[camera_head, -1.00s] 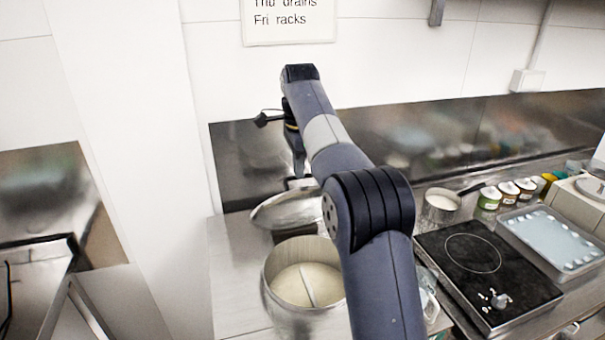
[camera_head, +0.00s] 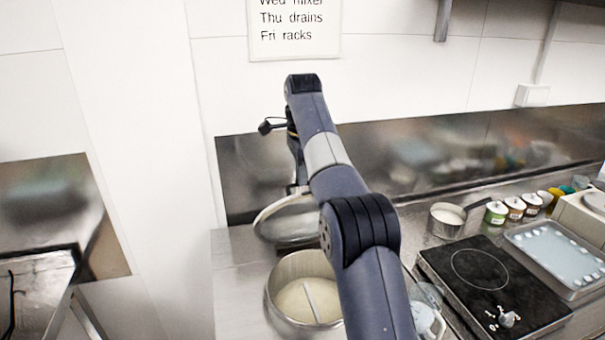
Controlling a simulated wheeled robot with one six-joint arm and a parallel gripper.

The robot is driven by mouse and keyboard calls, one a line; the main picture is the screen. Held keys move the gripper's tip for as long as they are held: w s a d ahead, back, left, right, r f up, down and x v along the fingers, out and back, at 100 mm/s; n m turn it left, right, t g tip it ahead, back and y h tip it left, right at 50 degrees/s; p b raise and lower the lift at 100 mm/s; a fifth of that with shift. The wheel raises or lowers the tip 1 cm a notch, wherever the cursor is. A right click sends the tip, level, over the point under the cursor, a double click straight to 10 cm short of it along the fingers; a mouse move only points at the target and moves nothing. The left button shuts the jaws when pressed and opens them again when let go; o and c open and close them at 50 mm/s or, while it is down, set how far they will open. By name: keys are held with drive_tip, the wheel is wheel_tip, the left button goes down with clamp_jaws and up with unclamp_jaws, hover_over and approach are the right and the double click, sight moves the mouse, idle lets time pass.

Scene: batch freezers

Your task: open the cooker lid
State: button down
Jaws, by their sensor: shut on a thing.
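The cooker (camera_head: 272,300) is a round metal pot on the counter, partly hidden by my arm. Its top is uncovered and shows pale contents with a thin light bar across them. The round metal lid (camera_head: 277,224) is tilted up at the far side of the pot, clear of most of the opening; my arm hides its right edge. My gripper (camera_head: 298,184) is at the lid's upper edge, behind my arm. It is shut on the lid, though the fingers and the grip point are mostly hidden.
Right of my arm are a black hob (camera_head: 480,285), a small saucepan (camera_head: 446,221), several jars (camera_head: 515,207) and a tray (camera_head: 555,252). A clear jug-like vessel (camera_head: 428,318) stands close beside my arm. The counter left of the pot (camera_head: 238,285) is bare.

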drive_tip(key=c, duration=2)
unclamp_jaws()
wheel_tip(320, 180, down, 2)
drive_tip(key=shift+w+f, duration=0.1)
drive_tip(key=shift+w, duration=0.05)
drive_tip(key=o, duration=0.3)
drive_tip(key=shift+w+a+f+g, duration=0.1)
drive_tip(key=shift+w+f+g, duration=0.1)
drive_tip(key=shift+w, duration=0.2)
drive_tip(key=shift+w+a+f+g, duration=0.1)
drive_tip(key=shift+w+f, duration=0.05)
drive_tip(key=shift+w, duration=0.25)
drive_tip(key=shift+o, duration=1)
drive_tip(key=shift+s+r, duration=0.3)
drive_tip(key=shift+r, duration=0.05)
drive_tip(key=shift+s+d+r, duration=0.1)
drive_tip(key=shift+s, duration=0.05)
